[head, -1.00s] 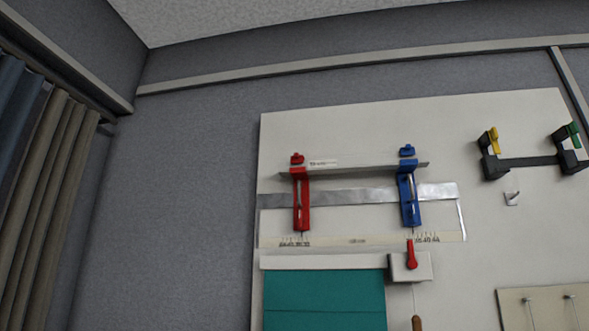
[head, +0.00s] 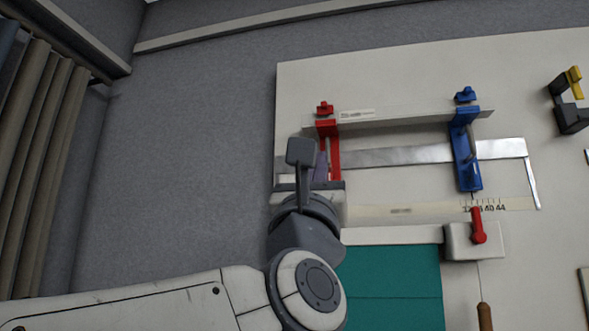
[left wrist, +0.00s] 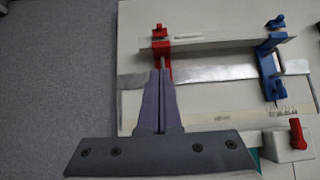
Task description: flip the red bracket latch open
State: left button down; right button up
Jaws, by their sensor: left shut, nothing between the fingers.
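The red bracket (head: 335,155) is mounted on the pale board, with a small red latch (head: 325,108) at its top. In the left wrist view the red bracket (left wrist: 162,47) and its latch (left wrist: 159,31) show just beyond my fingertips. My left gripper (head: 321,158) is shut and empty, in front of the lower part of the bracket, hiding some of it. Its purple fingers (left wrist: 161,74) point up toward the bracket in the left wrist view; I cannot tell whether they touch it. My right gripper is not in view.
A blue bracket (head: 464,150) with a blue latch (head: 466,95) stands to the right on the same metal strip (head: 400,155). A red-handled lever (head: 478,225) is below it. A black holder with a yellow latch (head: 573,82) is at far right. The grey wall on the left is clear.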

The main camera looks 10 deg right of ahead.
pick_arm(q)
jog(key=shift+d+r, duration=0.1)
jog(key=p, duration=0.8)
send_near(324, 110)
jog(key=w, duration=0.1)
jog(key=w+d, duration=0.1)
jog(key=w, duration=0.1)
jog(key=shift+w+d+r, duration=0.15)
jog(key=shift+w+d, duration=0.1)
jog(key=r+p, duration=0.3)
jog(key=shift+w+d+r, duration=0.15)
jog(key=shift+w+r, duration=0.1)
jog(key=shift+r, duration=0.15)
jog(key=shift+r, duration=0.1)
